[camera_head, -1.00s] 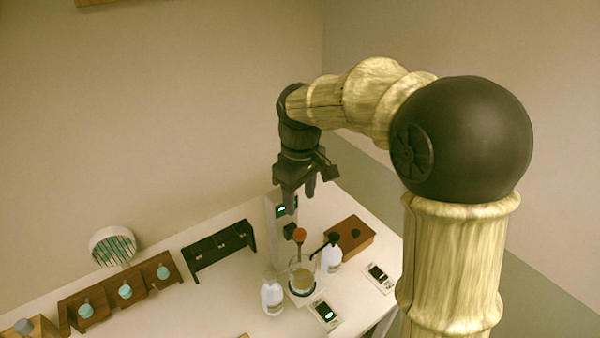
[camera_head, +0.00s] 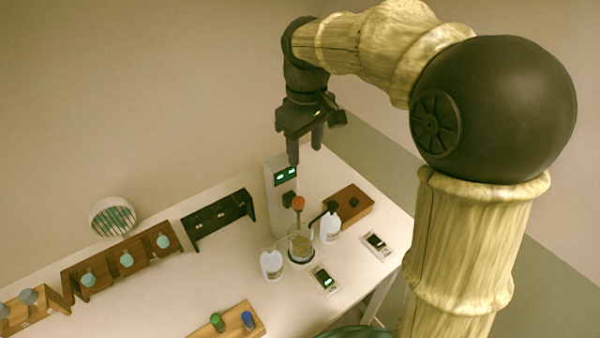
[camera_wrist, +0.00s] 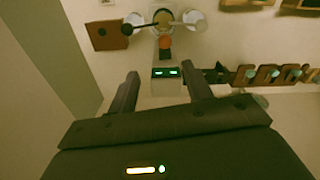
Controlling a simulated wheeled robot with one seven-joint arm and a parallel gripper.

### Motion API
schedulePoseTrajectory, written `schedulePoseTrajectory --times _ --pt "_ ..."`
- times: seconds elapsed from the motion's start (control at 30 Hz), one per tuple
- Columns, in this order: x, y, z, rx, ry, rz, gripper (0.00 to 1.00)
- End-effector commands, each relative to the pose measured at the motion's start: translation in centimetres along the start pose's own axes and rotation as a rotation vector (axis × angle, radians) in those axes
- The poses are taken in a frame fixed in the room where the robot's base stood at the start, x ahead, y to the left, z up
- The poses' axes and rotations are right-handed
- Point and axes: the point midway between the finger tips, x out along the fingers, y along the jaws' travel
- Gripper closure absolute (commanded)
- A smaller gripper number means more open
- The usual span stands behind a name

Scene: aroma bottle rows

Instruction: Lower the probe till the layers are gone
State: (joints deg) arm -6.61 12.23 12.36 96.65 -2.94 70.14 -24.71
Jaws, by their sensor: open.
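A pale upright device (camera_head: 281,195) with two green readouts stands at the back of the table, and in the wrist view its top (camera_wrist: 166,72) lies just beyond my fingers. An orange-red knob (camera_head: 298,203) sits on its front, above a glass vessel (camera_head: 301,246) with brownish contents. The knob also shows in the wrist view (camera_wrist: 165,42). I cannot make out the probe tip or any layers in the vessel. My gripper (camera_head: 306,150) is open and empty, above the device, with its fingers pointing down.
White bottles flank the vessel, one at left (camera_head: 272,264) and one at right (camera_head: 330,226). A brown box (camera_head: 354,204), small display units (camera_head: 324,279), a dark rack (camera_head: 217,220) and wooden racks with capped bottles (camera_head: 125,262) stand around.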

Motion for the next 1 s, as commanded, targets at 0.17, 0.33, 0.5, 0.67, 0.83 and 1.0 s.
schedulePoseTrajectory --times 0.17,0.33,0.5,0.67,0.83,1.0 --pt "4.5 1.2 3.9 0.189 0.037 0.025 0.5" --pt "9.0 1.6 8.8 0.403 0.091 0.05 0.5" --pt "12.7 1.1 14.0 0.613 0.148 0.07 0.5" --pt "14.6 0.2 17.1 0.742 0.187 0.082 0.5" --pt "15.1 0.0 17.9 0.776 0.199 0.086 0.5" --pt "15.1 0.0 17.8 0.773 0.198 0.085 0.52"
